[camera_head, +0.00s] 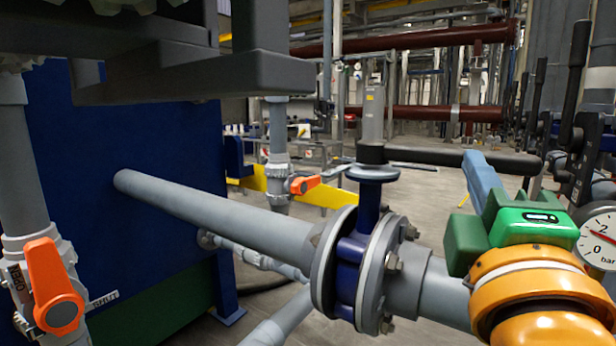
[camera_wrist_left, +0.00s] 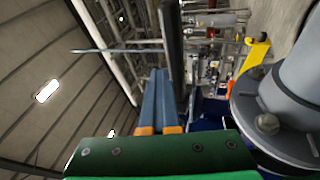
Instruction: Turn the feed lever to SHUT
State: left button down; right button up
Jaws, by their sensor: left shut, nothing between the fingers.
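A long black lever (camera_head: 425,156) lies level across the top of a dark blue flanged valve (camera_head: 350,262) in the grey pipe; I take it as the feed lever, though no label shows on it. My left gripper (camera_head: 473,160), with blue-grey fingers and a green body, is shut and empty. Its fingertips overlap the lever's outer half. In the left wrist view the shut fingers (camera_wrist_left: 161,74) lie beside the black bar of the lever (camera_wrist_left: 170,40); I cannot tell whether they touch. My right gripper is out of view.
An orange handle (camera_head: 52,285) points up on the left pipe, near OPEN and SHUT labels. A smaller orange handle (camera_head: 305,184) is farther back. A pressure gauge (camera_head: 597,240) is at the right edge. A blue tank wall (camera_head: 120,130) fills the left. Open floor lies behind the lever.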

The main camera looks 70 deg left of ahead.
pick_arm(q)
jog(key=s+a+b, duration=0.2)
jog(key=s+a, duration=0.2)
jog(key=s, duration=0.4)
jog(key=s+a+b, duration=0.3)
jog(key=s+a, duration=0.1)
jog(key=s, duration=0.4)
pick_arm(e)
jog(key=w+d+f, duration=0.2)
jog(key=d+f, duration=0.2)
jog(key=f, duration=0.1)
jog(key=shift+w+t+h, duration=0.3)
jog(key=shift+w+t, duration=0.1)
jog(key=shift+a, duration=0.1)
pick_arm(q)
jog(key=shift+c, duration=2)
grip_release()
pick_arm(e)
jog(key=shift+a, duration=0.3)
